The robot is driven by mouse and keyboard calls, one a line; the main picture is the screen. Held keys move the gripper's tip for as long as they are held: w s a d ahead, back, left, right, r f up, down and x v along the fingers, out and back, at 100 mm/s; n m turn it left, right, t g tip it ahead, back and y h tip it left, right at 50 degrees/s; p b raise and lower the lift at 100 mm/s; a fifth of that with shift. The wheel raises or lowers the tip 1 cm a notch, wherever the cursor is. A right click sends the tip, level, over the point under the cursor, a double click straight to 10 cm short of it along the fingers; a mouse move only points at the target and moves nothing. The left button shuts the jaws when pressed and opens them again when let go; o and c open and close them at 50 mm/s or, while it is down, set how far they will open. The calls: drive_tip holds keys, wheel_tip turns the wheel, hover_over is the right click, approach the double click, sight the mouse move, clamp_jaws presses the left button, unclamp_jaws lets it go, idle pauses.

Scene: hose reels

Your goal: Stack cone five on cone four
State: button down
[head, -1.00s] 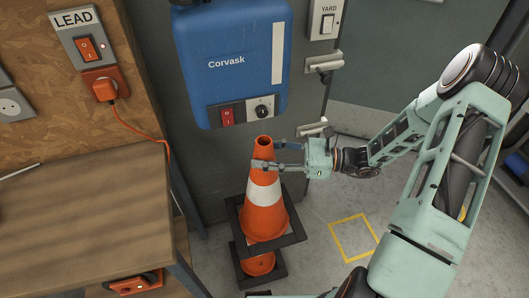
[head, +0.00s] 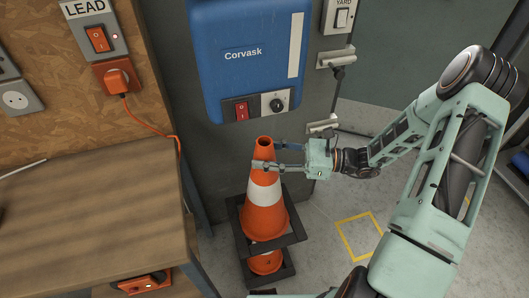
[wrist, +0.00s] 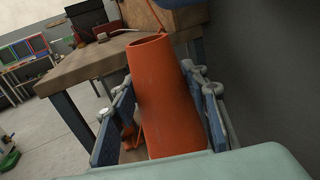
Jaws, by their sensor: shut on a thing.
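An orange cone with a white band and a black square base (head: 264,218) stands upright in the head view. My gripper (head: 270,156) reaches in from the right and is shut on this cone just below its top. The wrist view shows the cone's upper part (wrist: 165,100) between the two blue finger pads. Directly below is a lower orange cone (head: 265,264), its black base (head: 268,282) on the floor. The upper cone hides most of it, and its orange shows between the two bases. I cannot tell whether the upper cone rests on it. No numbers are readable on the cones.
A wooden workbench (head: 90,205) stands close on the left, with an orange cable (head: 155,131) hanging by it. A blue Corvask box (head: 250,60) is on the wall behind the cones. A yellow floor square (head: 360,237) on the right is empty.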

wheel_tip(320, 180, down, 40)
drive_tip(key=b, duration=2.2)
idle(1.1)
drive_tip(key=shift+f, duration=0.1)
drive_tip(key=c, duration=1)
unclamp_jaws()
drive_tip(key=shift+c, duration=0.2)
drive_tip(key=s+d, duration=0.1)
drive_tip(key=d, duration=1.1)
drive_tip(key=shift+s, duration=0.25)
drive_tip(key=shift+a, duration=0.1)
